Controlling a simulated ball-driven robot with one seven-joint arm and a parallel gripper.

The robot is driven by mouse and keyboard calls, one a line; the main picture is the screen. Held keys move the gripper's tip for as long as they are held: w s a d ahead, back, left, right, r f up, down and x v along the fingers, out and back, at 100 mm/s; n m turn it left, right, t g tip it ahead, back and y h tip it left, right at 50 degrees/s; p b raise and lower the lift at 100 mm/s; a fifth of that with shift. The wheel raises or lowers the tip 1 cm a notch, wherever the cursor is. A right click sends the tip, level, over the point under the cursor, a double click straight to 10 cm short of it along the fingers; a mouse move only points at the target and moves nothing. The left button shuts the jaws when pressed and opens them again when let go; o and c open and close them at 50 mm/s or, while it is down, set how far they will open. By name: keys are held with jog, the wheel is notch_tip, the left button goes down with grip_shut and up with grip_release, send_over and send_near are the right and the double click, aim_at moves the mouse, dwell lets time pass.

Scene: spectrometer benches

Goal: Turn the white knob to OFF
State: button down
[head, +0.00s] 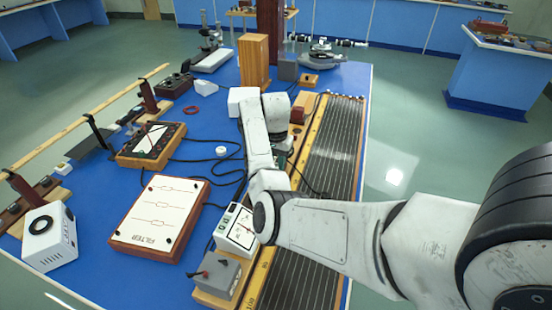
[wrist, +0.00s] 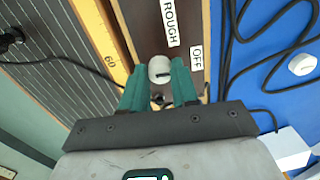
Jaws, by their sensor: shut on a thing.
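The white knob (wrist: 160,68) shows in the wrist view on a dark brown panel (wrist: 142,20). My gripper (wrist: 160,76) has its two green fingers on either side of the knob, shut on it. A white label reading ROUGH (wrist: 171,22) is above and right of the knob, and a label reading OFF (wrist: 197,58) is to its right. I cannot make out a pointer mark on the knob. In the head view my arm hides the knob and most of the gripper.
A yellow ruler (wrist: 103,40) and a grooved dark board run beside the panel. Black cables lie on the blue table (wrist: 260,80) near a loose white round piece (wrist: 302,64). In the head view, a FILTER board (head: 160,218) and a meter box (head: 150,145) stand left of my arm.

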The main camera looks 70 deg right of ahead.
jog(key=shift+n, duration=0.3)
jog(key=c, duration=0.8)
grip_release()
jog(key=shift+c, duration=0.2)
jog(key=shift+r, duration=0.1)
notch_tip(320, 180, up, 11)
jog(key=shift+b, duration=0.3)
jog(key=shift+f, duration=0.25)
